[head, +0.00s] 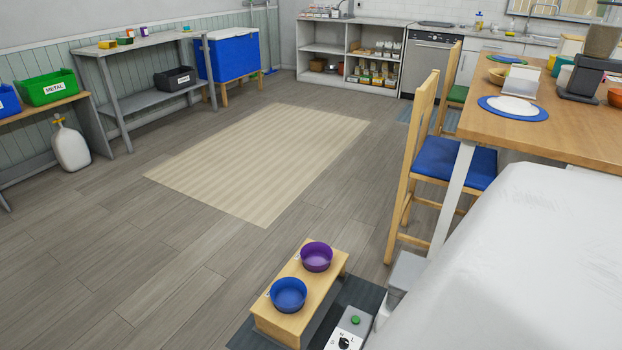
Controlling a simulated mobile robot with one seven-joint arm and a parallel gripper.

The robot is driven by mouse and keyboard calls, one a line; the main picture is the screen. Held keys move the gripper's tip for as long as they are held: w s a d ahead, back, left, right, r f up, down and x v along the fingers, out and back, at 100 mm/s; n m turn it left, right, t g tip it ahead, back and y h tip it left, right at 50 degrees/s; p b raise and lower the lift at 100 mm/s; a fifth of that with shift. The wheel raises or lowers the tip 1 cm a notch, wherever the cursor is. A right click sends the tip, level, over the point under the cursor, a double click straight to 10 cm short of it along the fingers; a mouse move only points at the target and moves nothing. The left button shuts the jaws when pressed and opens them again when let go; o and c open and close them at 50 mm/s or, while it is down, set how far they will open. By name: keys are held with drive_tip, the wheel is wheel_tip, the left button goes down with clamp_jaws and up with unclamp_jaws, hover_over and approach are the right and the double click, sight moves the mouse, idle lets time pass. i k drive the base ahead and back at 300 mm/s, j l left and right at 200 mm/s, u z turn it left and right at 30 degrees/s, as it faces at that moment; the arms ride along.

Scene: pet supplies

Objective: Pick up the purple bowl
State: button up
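The purple bowl (316,262) sits at the far end of a low light-wood feeder stand (267,322) on the floor, at the bottom centre of the head view. Its rim is level and its inside looks empty. A blue bowl (288,296) sits in the same stand, closer to me and slightly to the left. The two bowls are close together. My gripper does not show in this view.
A dark mat (354,296) lies under the stand, with a grey device (348,330) with a green button beside it. A large white surface (510,275) fills the lower right. Chairs and a wooden table (560,132) stand at right. The floor left of the stand is clear.

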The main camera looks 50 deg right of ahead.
sight(316, 257)
drive_tip(key=i+j+z, duration=0.1)
drive_tip(key=i+z, duration=0.35)
drive_tip(key=i+j+z, duration=0.3)
drive_tip(key=z, duration=0.15)
drive_tip(key=i+j+z, duration=0.25)
drive_tip(key=z, duration=0.2)
drive_tip(key=i+j+z, duration=0.25)
drive_tip(key=j+z, duration=0.2)
drive_tip(key=i+j+z, duration=0.15)
drive_tip(key=j+z, duration=0.3)
drive_tip(key=i+j+z, duration=0.1)
drive_tip(key=j+z, duration=0.35)
drive_tip(key=i+j+z, duration=0.1)
drive_tip(key=j+z, duration=0.5)
drive_tip(key=j, duration=0.2)
drive_tip(key=i+j, duration=0.1)
drive_tip(key=i, duration=0.25)
